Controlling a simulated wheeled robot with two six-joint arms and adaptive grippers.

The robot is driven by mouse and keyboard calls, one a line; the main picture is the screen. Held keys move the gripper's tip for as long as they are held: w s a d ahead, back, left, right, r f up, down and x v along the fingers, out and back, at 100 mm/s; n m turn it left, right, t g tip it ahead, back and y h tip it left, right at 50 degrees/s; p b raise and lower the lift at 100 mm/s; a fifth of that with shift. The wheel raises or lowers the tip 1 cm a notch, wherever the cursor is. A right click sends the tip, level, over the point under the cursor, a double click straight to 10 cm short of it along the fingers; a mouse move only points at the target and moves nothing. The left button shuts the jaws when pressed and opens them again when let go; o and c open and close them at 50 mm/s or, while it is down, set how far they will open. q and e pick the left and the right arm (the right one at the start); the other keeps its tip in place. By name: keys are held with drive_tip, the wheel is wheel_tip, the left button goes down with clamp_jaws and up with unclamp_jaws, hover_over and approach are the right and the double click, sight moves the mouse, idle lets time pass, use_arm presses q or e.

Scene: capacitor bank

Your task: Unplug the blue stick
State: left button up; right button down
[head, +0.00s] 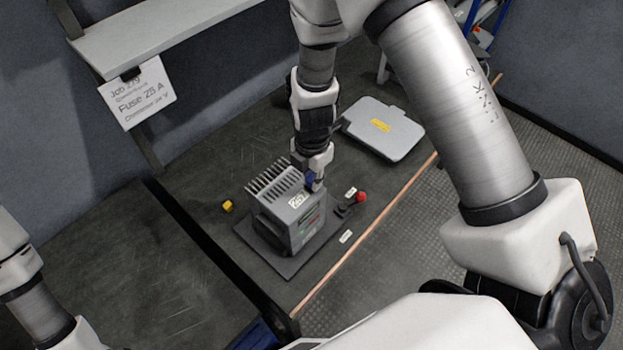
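A grey finned capacitor unit (287,215) stands on a dark base plate (257,243) on the workbench. The small blue stick (309,180) is at the unit's upper right corner, partly hidden by my gripper. My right gripper (315,184) comes down from above, with its fingertips right at the blue stick. The fingers are too small and overlapped to tell whether they are closed on it. My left arm shows only at the lower left edge, and its gripper is out of the picture.
A red knob (361,197) on a small dark base stands right of the unit. A yellow block (228,206) lies to its left. A grey case (384,129) lies behind. A shelf (150,31) with a hanging sign (138,93) is upper left. The left bench is clear.

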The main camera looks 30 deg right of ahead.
sight(312, 178)
drive_tip(key=shift+r, duration=0.1)
drive_tip(key=shift+r+p, duration=1.85)
drive_tip(key=shift+r, duration=1.05)
use_arm(q)
wheel_tip(312, 178, up, 4)
drive_tip(key=shift+f, duration=0.2)
